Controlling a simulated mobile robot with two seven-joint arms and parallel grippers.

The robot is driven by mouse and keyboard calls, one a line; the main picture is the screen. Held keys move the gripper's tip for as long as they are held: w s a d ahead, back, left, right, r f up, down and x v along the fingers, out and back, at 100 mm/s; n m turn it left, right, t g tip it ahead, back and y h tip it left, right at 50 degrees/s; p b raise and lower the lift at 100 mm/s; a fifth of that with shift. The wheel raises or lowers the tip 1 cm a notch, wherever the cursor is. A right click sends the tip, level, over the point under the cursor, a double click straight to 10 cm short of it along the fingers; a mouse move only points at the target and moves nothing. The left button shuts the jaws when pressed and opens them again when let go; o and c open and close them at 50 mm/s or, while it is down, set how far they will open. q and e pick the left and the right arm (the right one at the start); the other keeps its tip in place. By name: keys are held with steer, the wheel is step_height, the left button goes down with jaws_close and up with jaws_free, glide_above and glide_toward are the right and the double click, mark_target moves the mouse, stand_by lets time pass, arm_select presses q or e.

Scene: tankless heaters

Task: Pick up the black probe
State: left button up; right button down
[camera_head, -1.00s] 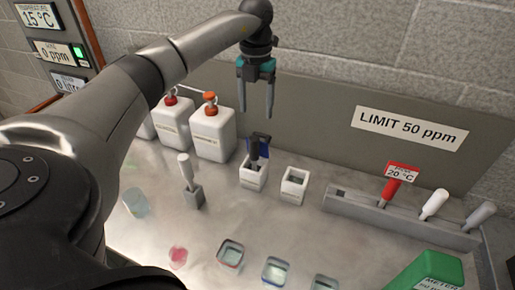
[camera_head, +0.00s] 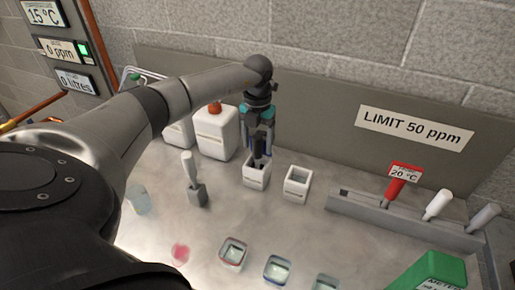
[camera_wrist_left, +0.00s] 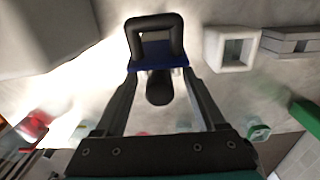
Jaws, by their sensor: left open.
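The black probe (camera_head: 258,161) stands in a small white holder (camera_head: 255,180) on the bench in the head view. My left gripper (camera_head: 258,150) is directly above the holder, pointing down, with its fingers around the upper part of the probe. In the left wrist view the open fingers (camera_wrist_left: 160,80) lie on either side of the probe, whose black rounded end (camera_wrist_left: 159,90) and blue part (camera_wrist_left: 158,68) show between them. Gaps show between the fingers and the black end. The gripper hides most of the probe in the head view. My right gripper is not in view.
An empty white holder (camera_head: 297,183) stands just right of the probe's holder. A white bottle (camera_head: 216,135) is close on the left. A grey stand with a white-handled tool (camera_head: 188,165) is front left. A grey rack (camera_head: 365,215) is at the right. Sample cups (camera_head: 233,254) line the front.

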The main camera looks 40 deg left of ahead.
arm_select(q)
steer(key=shift+c, duration=0.2)
jaws_close()
stand_by(0.3)
